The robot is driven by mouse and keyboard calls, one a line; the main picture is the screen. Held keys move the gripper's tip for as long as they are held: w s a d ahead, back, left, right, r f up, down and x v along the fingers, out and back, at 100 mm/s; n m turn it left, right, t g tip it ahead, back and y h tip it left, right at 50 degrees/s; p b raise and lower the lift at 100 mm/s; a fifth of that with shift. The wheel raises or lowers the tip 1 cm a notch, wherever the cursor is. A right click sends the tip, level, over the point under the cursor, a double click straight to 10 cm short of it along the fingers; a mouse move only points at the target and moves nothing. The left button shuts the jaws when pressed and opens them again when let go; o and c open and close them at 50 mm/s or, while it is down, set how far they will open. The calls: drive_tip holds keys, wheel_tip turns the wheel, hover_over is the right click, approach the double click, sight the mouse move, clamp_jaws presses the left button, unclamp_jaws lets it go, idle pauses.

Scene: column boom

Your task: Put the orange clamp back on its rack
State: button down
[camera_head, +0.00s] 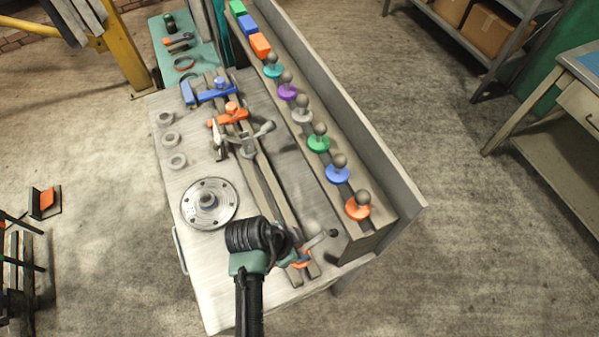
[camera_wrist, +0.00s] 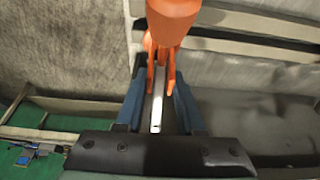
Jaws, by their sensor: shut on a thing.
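My gripper (camera_head: 290,250) is at the near end of the bench. In the wrist view its blue fingers (camera_wrist: 160,85) are shut on the orange clamp (camera_wrist: 172,20), with a pale metal bar between the fingers. In the head view a little of the held orange clamp (camera_head: 302,262) shows beside my gripper, over the near end of two parallel rails (camera_head: 262,180); my wrist hides the rest. I cannot tell whether the clamp touches the rails. Another orange clamp (camera_head: 232,115) and a blue clamp (camera_head: 216,93) sit farther along the rails.
A ledge right of the rails carries a row of knobs on coloured discs (camera_head: 318,140), backed by an upright panel (camera_head: 345,110). A round metal flange (camera_head: 209,203) and several grey rings (camera_head: 171,139) lie left of the rails. Bare bench top shows at the near left.

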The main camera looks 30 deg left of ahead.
drive_tip(key=shift+f+b, duration=1.5)
drive_tip(key=shift+f, duration=0.45)
drive_tip(key=c, duration=0.8)
unclamp_jaws()
drive_tip(key=shift+r+p, duration=3.6)
drive_tip(key=shift+r, duration=0.15)
